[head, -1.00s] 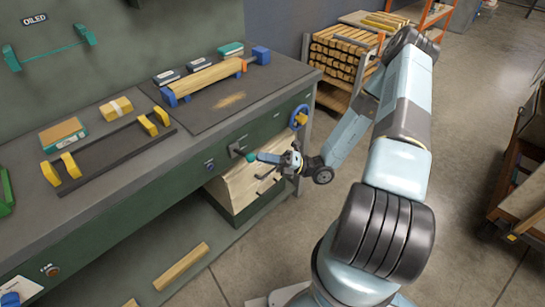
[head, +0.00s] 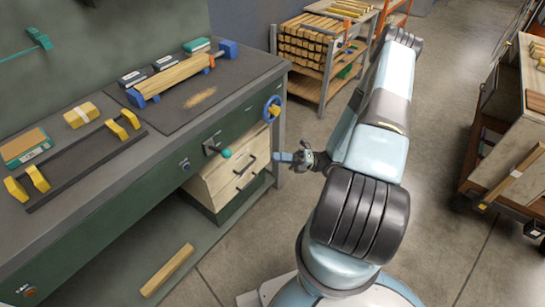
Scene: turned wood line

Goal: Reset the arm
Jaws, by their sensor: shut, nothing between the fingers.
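My gripper (head: 283,157) is at the end of my folded arm, just off the front of the green workbench (head: 120,190). It is shut and holds nothing. It is apart from the dark lever with a teal knob (head: 226,153) on the bench front, to its left. The wooden drawer unit (head: 229,182) under the bench is to the left of and behind it.
A blue handwheel (head: 271,109) is on the bench's right end. A turned-wood blank (head: 172,80) lies in a blue holder on the bench top. A rack of wood (head: 305,50) stands behind; a wooden cart (head: 510,150) is at right. The floor between is clear.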

